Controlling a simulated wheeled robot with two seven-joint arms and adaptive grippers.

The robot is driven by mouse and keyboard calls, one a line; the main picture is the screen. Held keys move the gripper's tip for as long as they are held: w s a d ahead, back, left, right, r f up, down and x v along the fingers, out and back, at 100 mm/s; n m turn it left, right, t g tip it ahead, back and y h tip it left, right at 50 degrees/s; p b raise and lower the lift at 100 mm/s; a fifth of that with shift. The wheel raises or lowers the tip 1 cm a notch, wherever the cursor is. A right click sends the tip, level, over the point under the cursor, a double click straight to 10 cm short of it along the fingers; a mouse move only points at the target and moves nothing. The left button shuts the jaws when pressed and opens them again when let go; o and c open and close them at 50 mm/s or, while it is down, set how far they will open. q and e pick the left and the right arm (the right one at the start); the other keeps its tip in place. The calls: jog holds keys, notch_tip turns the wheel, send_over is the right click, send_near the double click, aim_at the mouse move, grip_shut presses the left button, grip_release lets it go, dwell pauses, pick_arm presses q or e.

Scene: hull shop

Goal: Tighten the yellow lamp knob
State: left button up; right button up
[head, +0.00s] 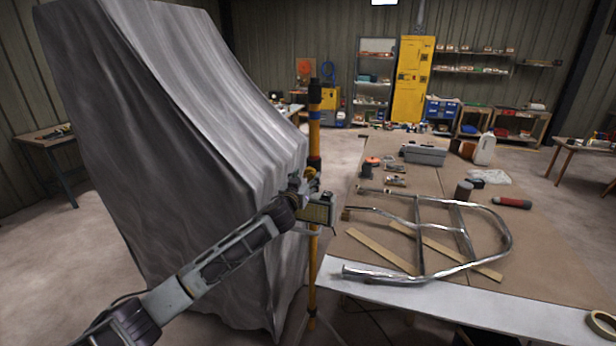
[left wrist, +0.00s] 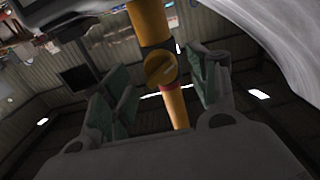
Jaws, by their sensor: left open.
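The yellow lamp pole (head: 314,138) stands upright beside the grey draped shape. In the left wrist view the pole (left wrist: 149,22) runs down between my fingers. The round yellow knob (left wrist: 160,67) sits on a dark collar on the pole, with a raised grip across its face. My left gripper (head: 308,185) is at the pole around the collar's height. In the left wrist view the left gripper (left wrist: 165,88) is open, one green-padded finger on each side of the knob, with gaps visible. The knob is hard to make out in the head view. My right gripper is out of view.
A grey draped sheet (head: 170,130) covers a tall shape close left of the pole. A workbench (head: 550,245) to the right holds a bent metal tube frame (head: 418,235), wooden strips, a grey toolbox (head: 424,154) and small tools. Open floor lies at the left.

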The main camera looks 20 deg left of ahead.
pick_arm(q)
jog(key=shift+w, duration=1.15)
jog(key=c, duration=1)
